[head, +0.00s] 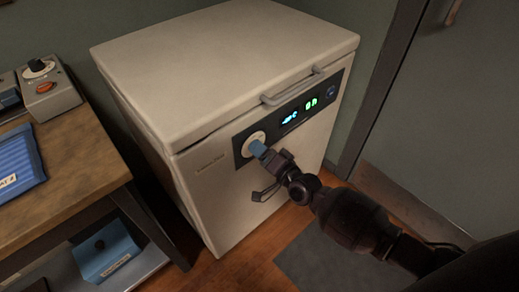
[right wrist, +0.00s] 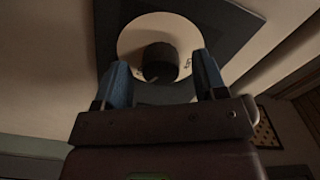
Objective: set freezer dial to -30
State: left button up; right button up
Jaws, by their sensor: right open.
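The white chest freezer (head: 225,130) stands in the middle of the head view, lid down. Its dark control panel (head: 317,103) has a round pale dial plate at its left end and a lit display (head: 291,117) whose reading I cannot make out for sure. In the right wrist view, the black dial knob (right wrist: 160,62) sits at the middle of its pale plate (right wrist: 132,38). My right gripper (head: 258,148) is at the dial. Its blue fingers are open, one on each side of the knob (right wrist: 162,80), with gaps showing. My left gripper is not in view.
A wooden table (head: 72,160) stands left of the freezer, with a blue tray (head: 18,160) and a grey control box (head: 47,92) on it. A blue box (head: 105,252) is on the shelf below. A grey door (head: 430,110) is at the right.

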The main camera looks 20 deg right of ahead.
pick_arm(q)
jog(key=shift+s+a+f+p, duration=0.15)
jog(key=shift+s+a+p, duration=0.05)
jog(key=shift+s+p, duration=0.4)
pick_arm(e)
jog(key=v, duration=0.9)
jog(key=shift+s+d, duration=0.15)
jog(key=shift+s, duration=0.2)
pick_arm(q)
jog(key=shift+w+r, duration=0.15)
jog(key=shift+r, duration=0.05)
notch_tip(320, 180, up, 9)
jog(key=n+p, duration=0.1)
jog(key=p, duration=1)
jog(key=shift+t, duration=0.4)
pick_arm(e)
jog(key=s+d+r+n+g+h, duration=0.2)
jog(key=s+r+n+g+h, duration=0.1)
jog(key=s, duration=1.1)
jog(key=s+d+r+n+g+h, duration=0.1)
jog(key=s+r+n+g+h, duration=0.2)
jog(key=s, duration=1.1)
jog(key=n, duration=0.3)
jog(key=shift+d, duration=0.4)
